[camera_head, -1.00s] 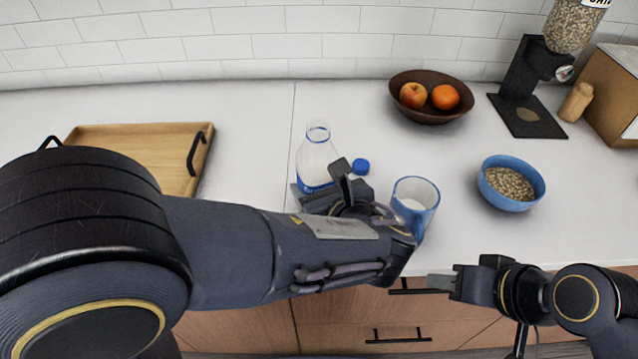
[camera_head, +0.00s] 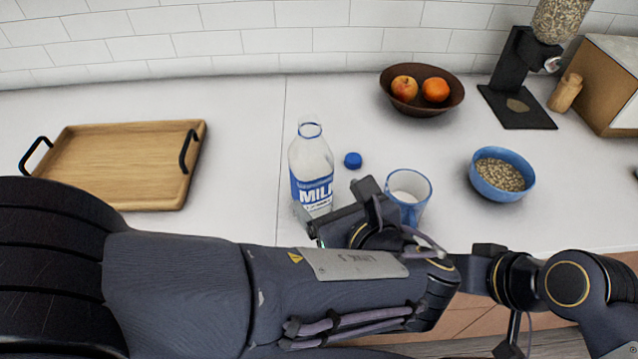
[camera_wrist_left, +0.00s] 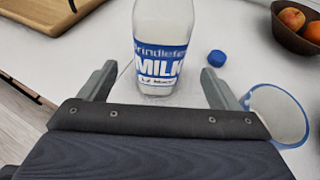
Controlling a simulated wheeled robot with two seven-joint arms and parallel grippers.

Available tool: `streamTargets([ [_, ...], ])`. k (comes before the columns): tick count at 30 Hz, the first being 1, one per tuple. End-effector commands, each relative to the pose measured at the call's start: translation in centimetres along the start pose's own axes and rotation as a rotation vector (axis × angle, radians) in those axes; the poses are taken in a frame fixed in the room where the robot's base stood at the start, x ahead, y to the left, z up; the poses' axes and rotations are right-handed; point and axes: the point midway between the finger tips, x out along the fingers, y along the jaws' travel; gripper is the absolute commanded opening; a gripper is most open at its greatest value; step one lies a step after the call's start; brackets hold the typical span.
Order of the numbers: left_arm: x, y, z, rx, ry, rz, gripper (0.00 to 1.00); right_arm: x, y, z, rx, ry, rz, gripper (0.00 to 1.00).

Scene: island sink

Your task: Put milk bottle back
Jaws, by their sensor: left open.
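The clear milk bottle (camera_head: 311,165) with a blue-and-white label stands upright and uncapped on the white counter. It also shows in the left wrist view (camera_wrist_left: 160,40), between and beyond the fingers. Its blue cap (camera_head: 353,160) lies on the counter to its right. My left gripper (camera_head: 338,210) is open and empty, just in front of the bottle; contact cannot be told. In the left wrist view its fingers (camera_wrist_left: 158,82) are spread wide. A blue-rimmed glass (camera_head: 409,192) stands close to the right finger. My right gripper (camera_head: 487,250) is partly hidden behind my left arm.
A wooden tray (camera_head: 120,195) with black handles lies on the left. A brown fruit bowl (camera_head: 445,103), a blue bowl of grain (camera_head: 503,193), a dispenser (camera_head: 515,95) and a wooden box (camera_head: 600,85) stand on the right. The counter behind the bottle is clear.

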Motion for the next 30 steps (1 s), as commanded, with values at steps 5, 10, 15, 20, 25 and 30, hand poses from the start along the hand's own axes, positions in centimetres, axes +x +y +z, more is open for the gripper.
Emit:
streamTargets([
  [5,-2.6,0.0,0.0,-0.001,0.001,-0.002,0.84,-0.1,0.0,0.0,0.000,0.000,0.000,0.37],
  [10,-3.5,0.0,0.0,-0.001,0.000,0.000,0.84,-0.1,-0.1,-0.1,0.000,0.000,0.000,0.37],
  [15,-3.5,0.0,0.0,0.000,0.001,0.001,0.84,-0.1,0.0,-0.1,0.000,0.000,0.000,0.37],
  [20,-3.5,0.0,0.0,-0.001,0.000,0.001,0.84,-0.1,-0.1,-0.1,0.000,0.000,0.000,0.37],
  [25,-3.5,0.0,0.0,0.000,0.000,0.001,0.84,-0.1,-0.1,-0.1,0.000,0.000,0.000,0.37],
  [30,-3.5,0.0,0.0,0.000,0.000,0.000,0.84,-0.1,-0.1,-0.1,0.000,0.000,0.000,0.37],
])
